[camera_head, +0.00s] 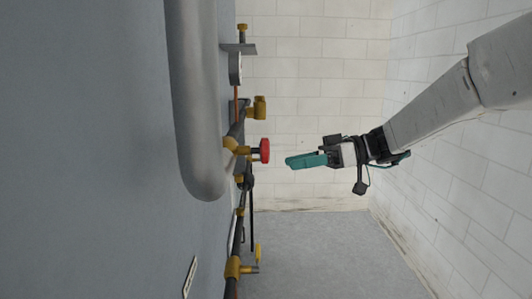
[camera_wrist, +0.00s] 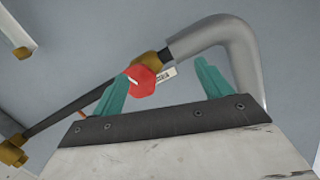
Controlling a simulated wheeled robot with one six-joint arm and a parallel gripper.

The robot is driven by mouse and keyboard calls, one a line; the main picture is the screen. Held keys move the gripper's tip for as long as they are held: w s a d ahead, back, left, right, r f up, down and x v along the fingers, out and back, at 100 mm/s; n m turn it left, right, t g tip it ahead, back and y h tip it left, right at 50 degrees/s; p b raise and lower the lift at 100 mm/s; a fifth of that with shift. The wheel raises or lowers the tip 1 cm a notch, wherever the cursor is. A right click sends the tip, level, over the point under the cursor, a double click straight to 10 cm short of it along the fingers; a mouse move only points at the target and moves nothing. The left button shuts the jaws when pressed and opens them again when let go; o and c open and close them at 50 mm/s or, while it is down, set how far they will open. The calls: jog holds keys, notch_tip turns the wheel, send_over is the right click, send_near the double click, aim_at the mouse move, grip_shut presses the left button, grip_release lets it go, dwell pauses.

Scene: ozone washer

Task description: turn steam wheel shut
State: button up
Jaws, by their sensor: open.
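The red wheel (camera_head: 264,150) sits on a brass valve on the pipework, left of my gripper (camera_head: 289,162) in the head view. A clear gap lies between the fingertips and the wheel there. In the wrist view, the red wheel (camera_wrist: 142,80) shows beyond the teal fingers, close to the left finger and partly covered by it. My gripper (camera_wrist: 163,73) is open in the wrist view, with nothing held between its fingers. I take the red wheel for the steam wheel; no label is readable.
A thick grey pipe (camera_head: 192,110) bends in front of the panel and also shows in the wrist view (camera_wrist: 232,55). Other brass fittings (camera_head: 257,107) and a yellow-handled valve (camera_head: 257,254) line the pipework. White tiled walls (camera_head: 310,95) stand behind, with open room around my arm.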

aim_at(266, 152)
jog(key=w+n+t+y, duration=0.1)
jog(key=w+n+y, duration=0.1)
jog(key=w, duration=0.3)
jog(key=a, duration=0.7)
jog(key=shift+w+a+r, duration=0.15)
jog(key=shift+r, duration=0.1)
jog(key=c, duration=1)
